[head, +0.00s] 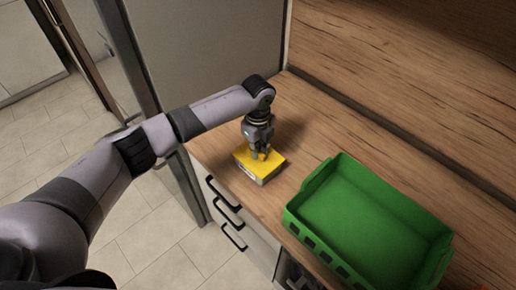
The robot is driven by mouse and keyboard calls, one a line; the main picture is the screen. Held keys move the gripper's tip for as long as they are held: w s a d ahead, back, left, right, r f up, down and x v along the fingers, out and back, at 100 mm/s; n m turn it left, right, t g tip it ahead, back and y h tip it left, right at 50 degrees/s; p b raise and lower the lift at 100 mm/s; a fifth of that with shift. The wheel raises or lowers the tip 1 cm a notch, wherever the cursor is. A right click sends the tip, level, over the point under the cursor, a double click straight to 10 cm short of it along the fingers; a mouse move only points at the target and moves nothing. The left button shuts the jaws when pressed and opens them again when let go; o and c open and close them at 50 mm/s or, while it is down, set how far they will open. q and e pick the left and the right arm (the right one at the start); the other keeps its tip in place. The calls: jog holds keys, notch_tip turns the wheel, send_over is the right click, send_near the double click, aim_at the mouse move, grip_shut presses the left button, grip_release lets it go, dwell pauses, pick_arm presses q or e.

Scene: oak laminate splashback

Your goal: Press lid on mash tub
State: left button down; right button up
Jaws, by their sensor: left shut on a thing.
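The mash tub (262,179) is a small box-shaped tub with pale sides, standing on the wooden counter near its front edge. A yellow lid (270,165) lies over its top. I cannot tell whether the lid is seated all round. My left gripper (260,155) points down at the middle of the lid, with its fingers shut at the lid's top and hiding part of it. My right gripper is not in view.
An empty green crate (318,178) stands on the counter to the right of the tub. A wooden splashback (405,75) rises behind. A tall grey panel (205,50) stands at the counter's left end. Drawers with black handles (224,194) are below the front edge.

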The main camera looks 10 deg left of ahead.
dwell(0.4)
pick_arm(q)
jog(key=c, duration=1.5)
grip_release()
jog(key=shift+c, duration=0.2)
jog(key=o, duration=0.5)
jog(key=shift+r, duration=0.1)
jog(key=shift+r+p, duration=2.25)
jog(key=shift+r, duration=1.2)
jog(key=shift+c, duration=0.6)
